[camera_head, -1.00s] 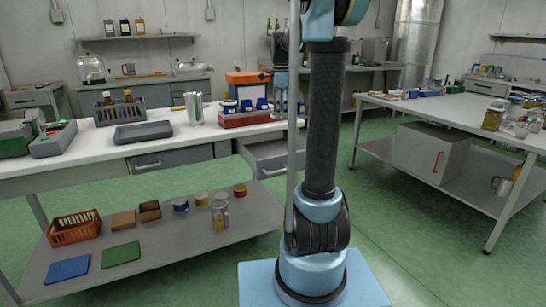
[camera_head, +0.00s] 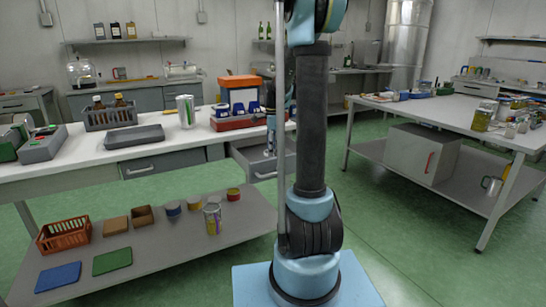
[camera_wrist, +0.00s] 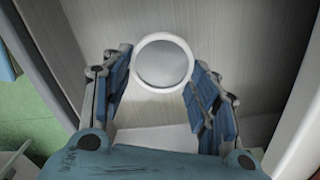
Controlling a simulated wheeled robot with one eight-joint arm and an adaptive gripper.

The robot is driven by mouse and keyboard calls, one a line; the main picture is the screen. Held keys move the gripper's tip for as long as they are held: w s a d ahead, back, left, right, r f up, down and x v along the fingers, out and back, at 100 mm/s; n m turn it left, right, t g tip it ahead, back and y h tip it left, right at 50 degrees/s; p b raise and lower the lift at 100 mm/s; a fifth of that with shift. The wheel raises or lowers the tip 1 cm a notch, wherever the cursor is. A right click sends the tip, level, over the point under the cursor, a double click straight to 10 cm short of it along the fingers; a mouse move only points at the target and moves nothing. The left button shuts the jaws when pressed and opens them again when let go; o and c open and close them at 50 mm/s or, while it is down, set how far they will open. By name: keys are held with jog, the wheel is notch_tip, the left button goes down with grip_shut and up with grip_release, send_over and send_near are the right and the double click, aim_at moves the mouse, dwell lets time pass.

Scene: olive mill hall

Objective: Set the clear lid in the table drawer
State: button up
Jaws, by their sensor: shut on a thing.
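The clear lid (camera_wrist: 162,63) is a round disc with a pale rim, seen in the wrist view between the fingertips of my gripper (camera_wrist: 162,64). My gripper is shut on it. The table drawer is pulled open; its grey bottom (camera_wrist: 245,45) lies beyond the lid, with pale walls at both sides. In the head view the open drawer (camera_head: 245,150) is under the white table, and my gripper (camera_head: 270,152) reaches down into it, partly behind my arm. I cannot tell whether the lid touches the drawer bottom. The lid is not discernible in the head view.
On the white table (camera_head: 185,138) stand a red crate (camera_head: 232,123) with blue-labelled items, a metal can (camera_head: 186,110) and a grey tray (camera_head: 134,136). The lower shelf (camera_head: 165,243) holds an orange basket (camera_head: 64,235) and several tins. The drawer area seen looks empty.

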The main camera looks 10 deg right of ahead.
jog(key=shift+f, duration=1.6)
jog(key=o, duration=0.9)
